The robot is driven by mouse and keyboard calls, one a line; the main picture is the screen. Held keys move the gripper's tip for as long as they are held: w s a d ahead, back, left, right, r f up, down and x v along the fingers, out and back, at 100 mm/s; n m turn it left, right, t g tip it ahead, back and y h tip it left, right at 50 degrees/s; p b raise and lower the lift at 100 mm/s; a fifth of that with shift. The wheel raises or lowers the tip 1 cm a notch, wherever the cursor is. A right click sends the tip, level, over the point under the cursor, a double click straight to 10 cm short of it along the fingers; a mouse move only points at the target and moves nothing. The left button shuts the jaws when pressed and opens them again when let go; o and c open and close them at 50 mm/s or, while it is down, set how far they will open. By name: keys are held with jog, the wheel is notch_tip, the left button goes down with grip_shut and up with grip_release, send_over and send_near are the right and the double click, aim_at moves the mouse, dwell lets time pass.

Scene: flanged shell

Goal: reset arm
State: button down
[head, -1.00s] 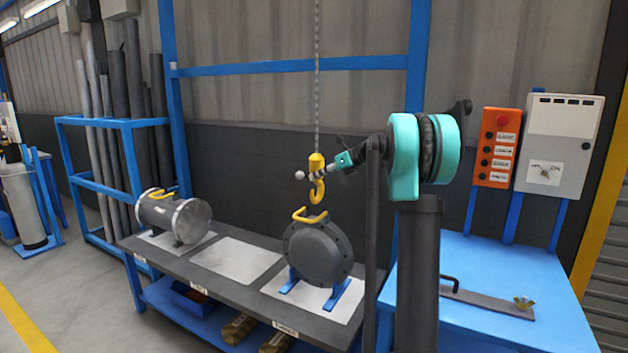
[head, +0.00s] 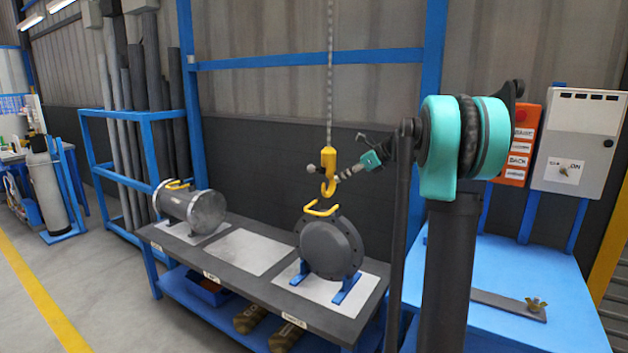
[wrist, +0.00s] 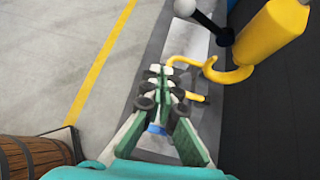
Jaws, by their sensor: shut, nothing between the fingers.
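My arm reaches from the right toward the yellow crane hook (head: 329,180), which hangs on a chain. My gripper (head: 343,176) is small in the head view, beside the hook on its right; contact cannot be told there. In the wrist view my gripper (wrist: 166,74) is shut and empty, with green fingers and dark joints. The yellow hook (wrist: 228,74) shows to its right, apart from it in the picture. Below the hook, a dark round flanged shell (head: 329,250) with a yellow handle stands upright on blue supports.
A grey flanged cylinder (head: 193,208) lies at the left of the dark bench (head: 226,284). A bare pale plate (head: 243,252) lies between. A blue table (head: 500,325) with a control box (head: 578,140) stands right. A ball-ended rod (wrist: 186,8) is near the hook.

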jog(key=s+d+f+n+h, duration=0.1)
jog(key=s+f+n+h, duration=0.2)
jog(key=s+f+n, duration=0.5)
jog(key=s+d+f+n+h, duration=0.1)
jog(key=s+f+n+h, duration=0.2)
jog(key=s+f+n, duration=0.5)
jog(key=s+d+f+n+h, duration=0.1)
jog(key=s+f+n+h, duration=0.2)
jog(key=s+f+n, duration=0.4)
jog(key=s+f, duration=0.3)
jog(key=s, duration=0.6)
jog(key=s+f, duration=0.3)
jog(key=s, duration=0.5)
jog(key=shift+s+d+f+n+g+h, duration=0.3)
jog(key=shift+s+d+f+n+g, duration=0.05)
jog(key=shift+s+d+n+g, duration=0.05)
jog(key=shift+w, duration=0.1)
